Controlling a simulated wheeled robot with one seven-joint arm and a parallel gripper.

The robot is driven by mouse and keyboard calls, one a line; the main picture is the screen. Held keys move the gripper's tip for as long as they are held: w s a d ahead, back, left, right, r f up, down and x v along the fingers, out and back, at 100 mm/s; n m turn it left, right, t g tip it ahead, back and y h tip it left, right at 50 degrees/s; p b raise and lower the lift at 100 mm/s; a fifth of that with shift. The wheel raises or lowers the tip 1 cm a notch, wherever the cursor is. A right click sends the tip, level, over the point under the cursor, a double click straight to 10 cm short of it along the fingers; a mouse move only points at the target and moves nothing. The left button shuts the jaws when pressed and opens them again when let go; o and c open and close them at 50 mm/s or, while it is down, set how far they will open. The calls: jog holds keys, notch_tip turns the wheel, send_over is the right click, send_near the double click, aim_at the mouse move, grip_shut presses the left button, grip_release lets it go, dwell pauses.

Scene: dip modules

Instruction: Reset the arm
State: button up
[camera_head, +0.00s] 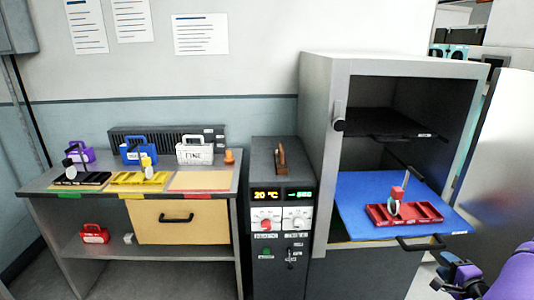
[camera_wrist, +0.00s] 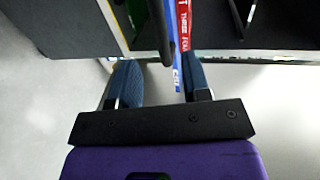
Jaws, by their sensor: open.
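My gripper (camera_head: 456,284) is at the lower right in the head view, with part of my purple arm beside it. It is in front of and below the pulled-out blue shelf (camera_head: 360,207) of the open cabinet. In the wrist view its two dark blue fingers (camera_wrist: 160,80) are spread, with nothing clamped between them. A dark bar, seemingly the shelf's handle (camera_wrist: 162,30), shows just beyond the fingertips. The handle also shows in the head view (camera_head: 421,245). A red tray (camera_head: 404,214) with a small upright tool stands on the blue shelf.
The cabinet door (camera_head: 497,165) stands open on the right, near my arm. A control unit (camera_head: 281,220) with displays stands left of the cabinet. The table (camera_head: 50,186) at left holds purple, blue and white cases, coloured trays and an orange cone.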

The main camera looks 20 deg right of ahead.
jog(key=w+a+r+n+g+y, duration=0.1)
jog(key=w+r+n+g, duration=0.4)
jog(key=w+r+n, duration=0.4)
jog(key=w+a+r+n+g+h, duration=0.1)
jog(key=w+a+r+n, duration=0.1)
jog(key=a+r, duration=0.45)
jog(key=w+a+r+n+g, duration=0.1)
jog(key=w+a+r+n, duration=0.15)
jog(key=r, duration=0.65)
jog(key=s+a+r+n+g, duration=0.25)
jog(key=s+a+r, duration=0.35)
jog(key=a+r, duration=0.6)
jog(key=s+a+r+n+y, duration=0.3)
jog(key=s+a+r+n, duration=0.1)
jog(key=s+a, duration=0.8)
jog(key=shift+s+a+n+g+y, duration=0.3)
jog(key=shift+s+g+y, duration=0.1)
jog(key=shift+s, duration=0.4)
